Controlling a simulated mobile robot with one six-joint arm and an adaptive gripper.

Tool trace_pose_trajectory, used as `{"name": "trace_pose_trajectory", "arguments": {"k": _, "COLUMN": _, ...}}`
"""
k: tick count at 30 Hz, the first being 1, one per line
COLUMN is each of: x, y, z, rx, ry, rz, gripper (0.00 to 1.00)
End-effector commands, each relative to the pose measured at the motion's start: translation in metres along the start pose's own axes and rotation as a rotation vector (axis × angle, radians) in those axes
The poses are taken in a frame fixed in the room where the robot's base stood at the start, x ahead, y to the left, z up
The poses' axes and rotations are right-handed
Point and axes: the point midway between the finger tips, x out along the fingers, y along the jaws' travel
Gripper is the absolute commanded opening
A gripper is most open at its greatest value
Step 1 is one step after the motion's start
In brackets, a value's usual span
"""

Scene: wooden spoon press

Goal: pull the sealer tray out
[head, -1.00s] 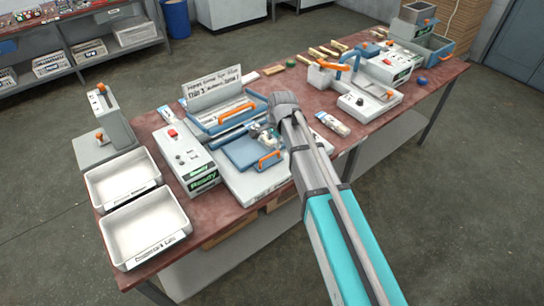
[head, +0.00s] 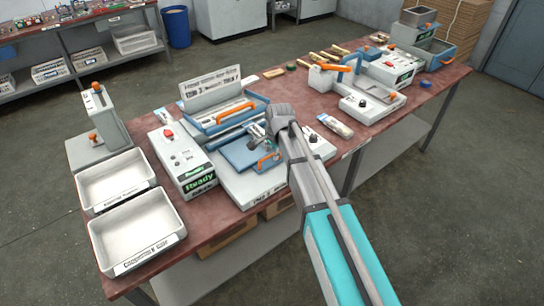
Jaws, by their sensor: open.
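The sealer stands on the near part of the red-brown bench, with a blue open frame (head: 222,122) and an orange bar across it. Its flat blue tray (head: 238,154) lies in front of the frame on a pale base and has an orange handle (head: 268,161) at its front right edge. My gripper (head: 258,138) is open, just above and behind the handle, over the tray's right side. I cannot tell whether it touches the tray. My wrist hides part of the machine's right side.
A white control box (head: 183,160) reading "Ready" stands left of the tray. Two white bins (head: 135,232) sit at the bench's left end. A packet (head: 335,125) lies right of my arm, before a second machine (head: 368,104). The floor in front is clear.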

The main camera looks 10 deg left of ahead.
Motion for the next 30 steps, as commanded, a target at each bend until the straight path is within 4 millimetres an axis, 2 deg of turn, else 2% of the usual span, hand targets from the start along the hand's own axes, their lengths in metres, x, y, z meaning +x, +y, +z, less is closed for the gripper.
{"name": "trace_pose_trajectory", "arguments": {"k": 14, "x": 0.0049, "y": -0.0001, "z": 0.0000, "rx": 0.000, "ry": 0.000, "rz": 0.000, "gripper": 0.51}}
{"name": "trace_pose_trajectory", "arguments": {"k": 15, "x": 0.0049, "y": -0.0001, "z": 0.0000, "rx": 0.000, "ry": 0.000, "rz": 0.000, "gripper": 0.49}}
{"name": "trace_pose_trajectory", "arguments": {"k": 23, "x": 0.0049, "y": 0.0000, "z": -0.0001, "rx": 0.000, "ry": 0.000, "rz": 0.000, "gripper": 0.01}}
{"name": "trace_pose_trajectory", "arguments": {"k": 30, "x": 0.0050, "y": 0.0001, "z": -0.0001, "rx": 0.000, "ry": 0.000, "rz": 0.000, "gripper": 0.00}}
